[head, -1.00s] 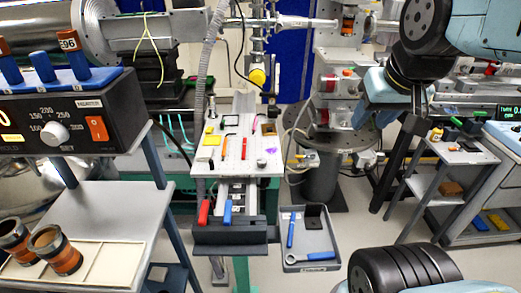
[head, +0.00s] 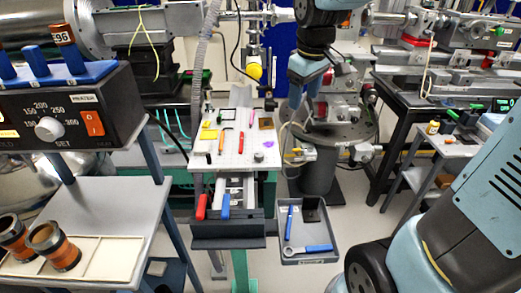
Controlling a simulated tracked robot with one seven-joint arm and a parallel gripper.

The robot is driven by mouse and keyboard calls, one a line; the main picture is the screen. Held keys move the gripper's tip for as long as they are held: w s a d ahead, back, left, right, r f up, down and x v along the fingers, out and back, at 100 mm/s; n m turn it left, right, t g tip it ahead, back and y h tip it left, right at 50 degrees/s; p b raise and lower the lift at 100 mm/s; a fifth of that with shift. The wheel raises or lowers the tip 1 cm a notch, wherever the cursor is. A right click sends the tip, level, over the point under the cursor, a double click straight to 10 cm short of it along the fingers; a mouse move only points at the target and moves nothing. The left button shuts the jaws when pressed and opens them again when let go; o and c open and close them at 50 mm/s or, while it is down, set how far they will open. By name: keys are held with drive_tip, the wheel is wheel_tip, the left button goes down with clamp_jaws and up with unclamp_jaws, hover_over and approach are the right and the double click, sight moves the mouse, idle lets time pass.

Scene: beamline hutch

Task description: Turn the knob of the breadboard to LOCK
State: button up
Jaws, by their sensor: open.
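The breadboard (head: 232,158) is a white plate with a grid of holes, mounted on a rail in the middle of the head view. Small coloured items lie on it, including yellow, red, black and purple pieces. I cannot clearly tell which part is its knob, nor read any LOCK mark. A red handle (head: 201,206) and a blue handle (head: 225,206) stick up at the rail's front end. My gripper (head: 296,108) points down, open and empty, to the right of the breadboard's back right corner and apart from it.
A grey tray (head: 320,257) with a blue wrench and a blue-handled tool sits front right of the breadboard. A heater box (head: 75,112) and a shelf with copper-banded cups (head: 55,247) stand left. Beamline hardware and a round pedestal (head: 318,172) stand behind my gripper.

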sight(260, 154)
drive_tip(key=w+a+f+n+g, duration=0.2)
drive_tip(key=w+a+f+n, duration=0.4)
drive_tip(key=w+a+f, duration=0.45)
drive_tip(key=f, duration=1)
drive_tip(key=s+f, duration=0.1)
drive_tip(key=f, duration=0.3)
drive_tip(key=shift+f, duration=0.4)
drive_tip(key=c, duration=1)
drive_tip(key=shift+w+d, duration=0.1)
drive_tip(key=shift+d, duration=0.1)
drive_tip(key=shift+c, duration=0.2)
drive_tip(key=shift+a, duration=0.1)
